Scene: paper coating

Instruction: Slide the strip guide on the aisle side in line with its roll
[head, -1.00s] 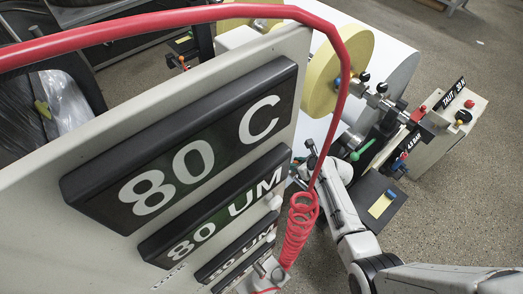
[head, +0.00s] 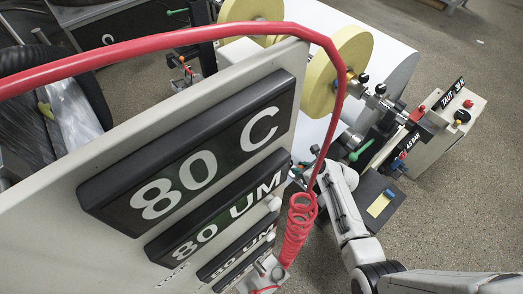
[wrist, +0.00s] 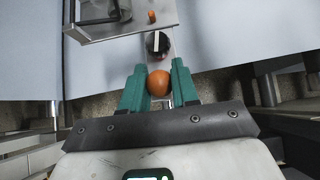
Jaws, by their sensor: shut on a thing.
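In the wrist view, the teal fingers of my gripper (wrist: 158,78) are shut on an orange ball knob (wrist: 159,84), which appears to belong to the strip guide. Just beyond it is a round black part with a white bar (wrist: 157,44). A grey metal frame (wrist: 120,27) with a small orange peg (wrist: 152,17) lies further up. In the head view, my gripper is mostly hidden behind the display panel and red hose. Yellow rolls (head: 338,75) stand at the machine; whether the guide lines up with its roll cannot be told.
A large panel (head: 285,60) with "80 C" and "80 UM" displays fills the left of the head view. A red coiled hose (head: 299,222) hangs close to my arm. A grey box (head: 440,140) stands at right. Bare floor (head: 470,215) lies at lower right.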

